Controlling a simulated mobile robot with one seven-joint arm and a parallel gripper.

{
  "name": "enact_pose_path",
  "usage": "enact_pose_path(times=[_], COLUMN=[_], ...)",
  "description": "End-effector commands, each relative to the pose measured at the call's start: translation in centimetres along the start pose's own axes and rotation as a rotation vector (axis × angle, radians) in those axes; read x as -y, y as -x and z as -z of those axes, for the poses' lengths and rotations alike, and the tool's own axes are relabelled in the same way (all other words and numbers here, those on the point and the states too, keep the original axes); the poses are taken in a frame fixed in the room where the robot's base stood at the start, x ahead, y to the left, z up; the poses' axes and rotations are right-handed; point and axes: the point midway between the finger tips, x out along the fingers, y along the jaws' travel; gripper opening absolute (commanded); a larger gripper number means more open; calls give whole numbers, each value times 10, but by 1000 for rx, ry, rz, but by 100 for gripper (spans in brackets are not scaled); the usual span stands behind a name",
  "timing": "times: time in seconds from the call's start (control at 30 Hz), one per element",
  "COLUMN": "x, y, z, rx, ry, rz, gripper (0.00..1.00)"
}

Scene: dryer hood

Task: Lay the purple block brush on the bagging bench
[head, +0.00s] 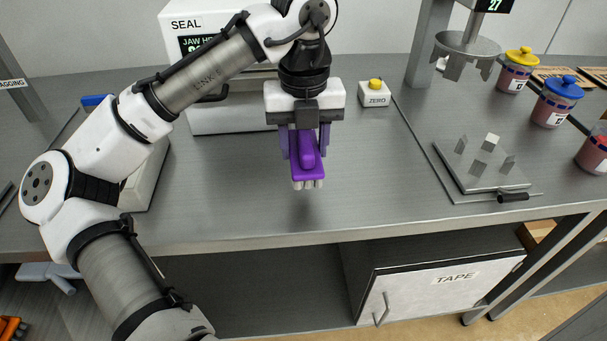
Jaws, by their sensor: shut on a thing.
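The purple block brush (307,161) is in my gripper (305,143), in the middle of the head view. My gripper points down and is shut on the brush, with a finger on each side of it. The brush's pale bristles (308,184) show at its lower end. The brush appears to be above the grey bench top (240,200), with a faint shadow below it. A sign reading "BAGGING" (12,84) is at the far left edge. Whether the bench under the brush is the bagging bench I cannot tell.
A white machine marked "SEAL" (186,24) stands behind my gripper. A ZERO button box (375,94) is right of it. A metal plate with upright tabs (480,168) and lidded jars (557,104) are at right. A TAPE cabinet (440,290) is below. The bench's front middle is clear.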

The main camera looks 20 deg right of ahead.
Motion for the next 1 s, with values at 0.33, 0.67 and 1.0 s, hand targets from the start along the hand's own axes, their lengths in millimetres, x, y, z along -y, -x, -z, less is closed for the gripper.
enact_pose_path(times=[0.33, 0.67, 1.0], x=[-1, -1, -1], y=[-41, -70, -73], z=[0, 0, 0], rx=[0, 2, 2], ry=[1, 0, 1], rz=[-2, 0, -1], gripper=[21, 21, 50])
